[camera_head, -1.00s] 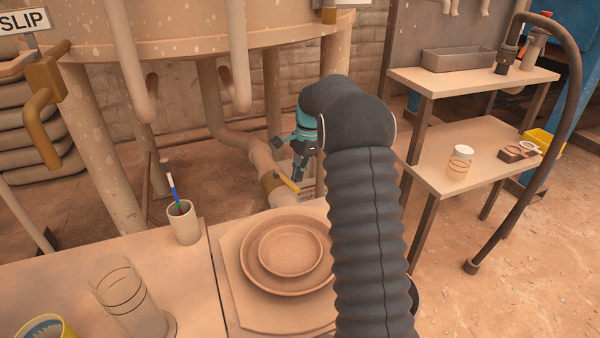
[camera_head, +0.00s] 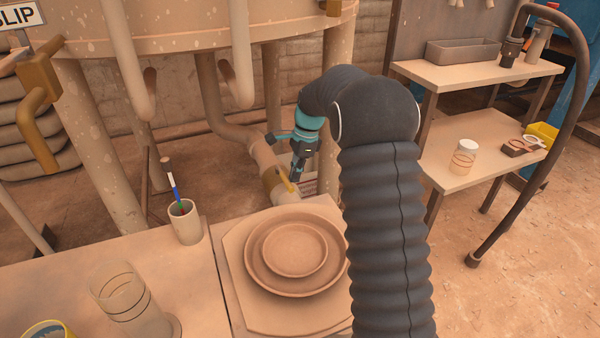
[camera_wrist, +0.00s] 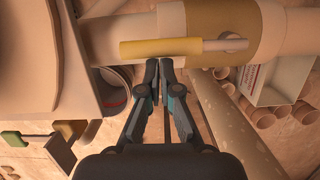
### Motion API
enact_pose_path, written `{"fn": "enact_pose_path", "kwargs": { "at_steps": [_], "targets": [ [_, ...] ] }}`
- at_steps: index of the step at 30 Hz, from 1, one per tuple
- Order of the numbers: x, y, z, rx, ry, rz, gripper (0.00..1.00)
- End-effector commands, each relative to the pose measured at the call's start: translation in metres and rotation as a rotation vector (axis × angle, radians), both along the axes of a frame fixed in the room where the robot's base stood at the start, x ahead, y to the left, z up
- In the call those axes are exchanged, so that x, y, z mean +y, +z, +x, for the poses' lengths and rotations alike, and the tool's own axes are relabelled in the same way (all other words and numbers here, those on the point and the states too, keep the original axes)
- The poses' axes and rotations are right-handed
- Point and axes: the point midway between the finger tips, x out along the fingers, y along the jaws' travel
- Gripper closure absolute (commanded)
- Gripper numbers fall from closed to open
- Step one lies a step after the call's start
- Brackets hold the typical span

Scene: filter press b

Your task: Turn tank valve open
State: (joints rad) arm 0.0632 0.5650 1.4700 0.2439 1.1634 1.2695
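The tank valve has a yellow lever handle (camera_head: 286,180) on the pipe below the big tank. In the wrist view the lever (camera_wrist: 160,48) lies across the pipe's front, nearly in line with the pipe, its pivot end at the brown valve body (camera_wrist: 224,17). My gripper (camera_head: 296,178) hangs beside the lever in the head view. In the wrist view my gripper's fingertips (camera_wrist: 159,65) are together just below the lever's middle, with nothing seen between them. Whether they touch the lever is hard to tell.
The tank (camera_head: 200,25) stands above on thick legs. A table in front holds stacked plates (camera_head: 293,250), a cup with a brush (camera_head: 186,222) and a glass jar (camera_head: 125,298). A shelf unit (camera_head: 462,165) stands right. A pale box (camera_wrist: 270,85) lies near the pipe.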

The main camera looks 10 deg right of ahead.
Motion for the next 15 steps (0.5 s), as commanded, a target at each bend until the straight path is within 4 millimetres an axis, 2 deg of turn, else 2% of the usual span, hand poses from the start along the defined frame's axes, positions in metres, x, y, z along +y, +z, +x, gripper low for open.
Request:
{"fn": "enact_pose_path", "kwargs": {
  "at_steps": [5, 11, 15],
  "targets": [
    [-0.006, 0.003, 0.001, 0.001, -0.002, 0.003, 1.00],
    [-0.038, 0.008, 0.005, -0.002, -0.004, 0.001, 1.00],
    [-0.045, 0.036, 0.006, -0.004, 0.001, 0.001, 1.00]
  ]
}}
